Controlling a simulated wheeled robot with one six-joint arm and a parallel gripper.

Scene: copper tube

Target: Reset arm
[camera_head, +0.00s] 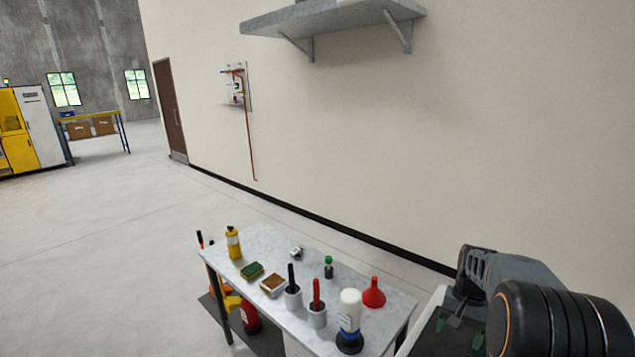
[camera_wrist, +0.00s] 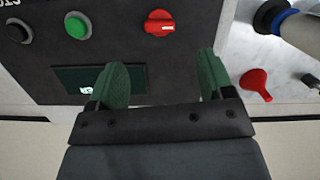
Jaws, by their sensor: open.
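My gripper shows in the wrist view (camera_wrist: 165,88), its two green fingers spread apart with nothing between them. Under and behind the fingers is a dark control panel with a green button (camera_wrist: 75,26), a red rotary knob (camera_wrist: 160,23) and a small dark green screen (camera_wrist: 70,79). I cannot tell whether the fingers touch the panel. In the head view my arm is folded at the lower right, and my gripper's green fingertips (camera_head: 447,319) show beside it.
A grey-topped table (camera_head: 262,238) holds a yellow bottle (camera_head: 233,243), a sponge (camera_head: 252,271), a white bottle (camera_head: 349,312), a red funnel (camera_head: 374,293) and pots with handles. A wall shelf (camera_head: 335,18) hangs above. A copper tube (camera_head: 248,140) runs down the wall. Floor at left is clear.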

